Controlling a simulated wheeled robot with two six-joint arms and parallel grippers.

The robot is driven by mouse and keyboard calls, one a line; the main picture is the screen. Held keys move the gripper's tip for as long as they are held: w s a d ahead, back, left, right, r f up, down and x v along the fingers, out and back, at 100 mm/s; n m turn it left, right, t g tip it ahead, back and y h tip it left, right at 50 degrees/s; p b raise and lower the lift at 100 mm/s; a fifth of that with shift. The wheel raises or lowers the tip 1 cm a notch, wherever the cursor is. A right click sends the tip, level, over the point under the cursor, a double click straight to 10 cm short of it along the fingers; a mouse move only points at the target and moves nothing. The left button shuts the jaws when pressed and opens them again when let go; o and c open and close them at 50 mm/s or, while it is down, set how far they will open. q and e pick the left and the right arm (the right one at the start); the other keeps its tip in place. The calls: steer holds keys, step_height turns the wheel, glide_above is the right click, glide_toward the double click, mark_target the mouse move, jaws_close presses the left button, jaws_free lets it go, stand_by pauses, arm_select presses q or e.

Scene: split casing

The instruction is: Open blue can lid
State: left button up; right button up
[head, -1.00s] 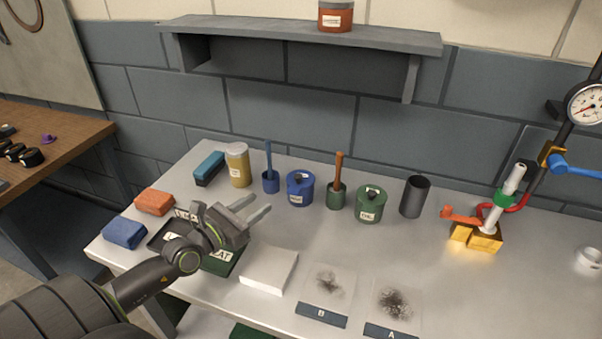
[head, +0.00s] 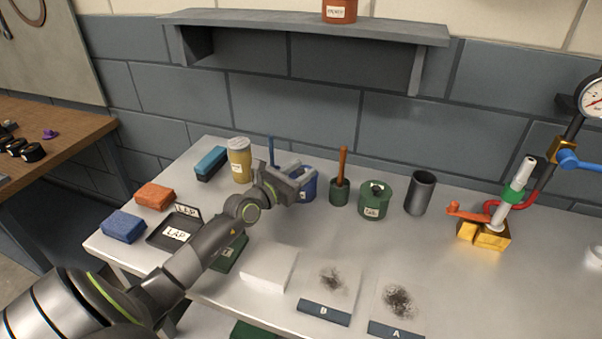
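The blue can (head: 309,188) stands on the grey bench, partly hidden behind my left gripper. Its lid and knob are mostly covered by the fingers. My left gripper (head: 297,172) is at the top of the blue can, its fingers pointing away from me over the lid. I cannot tell whether the fingers touch the knob or are closed on it. My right gripper is not in view.
A blue-handled brush (head: 271,152) stands behind the gripper. A brown-handled brush (head: 342,165) in a green cup and a green can (head: 374,200) stand to the right. A yellow jar (head: 240,162) is on the left. A white block (head: 269,270) lies in front.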

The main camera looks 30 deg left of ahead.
arm_select(q)
steer(key=shift+w, duration=0.15)
jaws_close()
stand_by(0.4)
